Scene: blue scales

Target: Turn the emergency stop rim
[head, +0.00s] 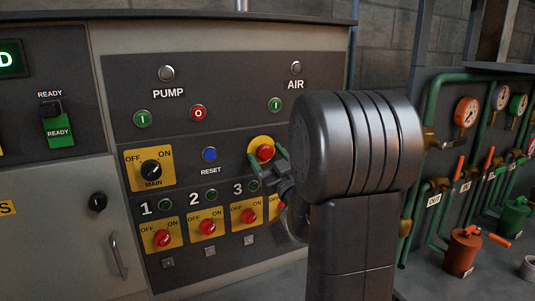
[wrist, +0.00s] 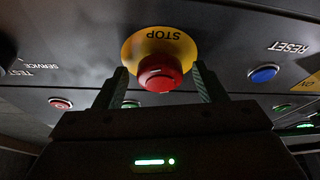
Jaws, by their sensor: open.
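The emergency stop is a red mushroom button (head: 265,152) on a round yellow plate (head: 254,142), set in the dark control panel. In the wrist view the red button (wrist: 160,72) shows below the upside-down word STOP on its yellow plate (wrist: 180,45). My gripper (wrist: 163,80) is open, one finger on each side of the red button, with no clear contact visible. In the head view my gripper (head: 267,165) is at the button, and my dark arm hides the panel to its right.
A blue RESET button (head: 209,154) sits left of the stop. Red rotary switches (head: 207,227) on yellow plates lie below, and a black MAIN switch (head: 151,170) lies further left. Green pipes (head: 432,110) with gauges and valves stand at the right.

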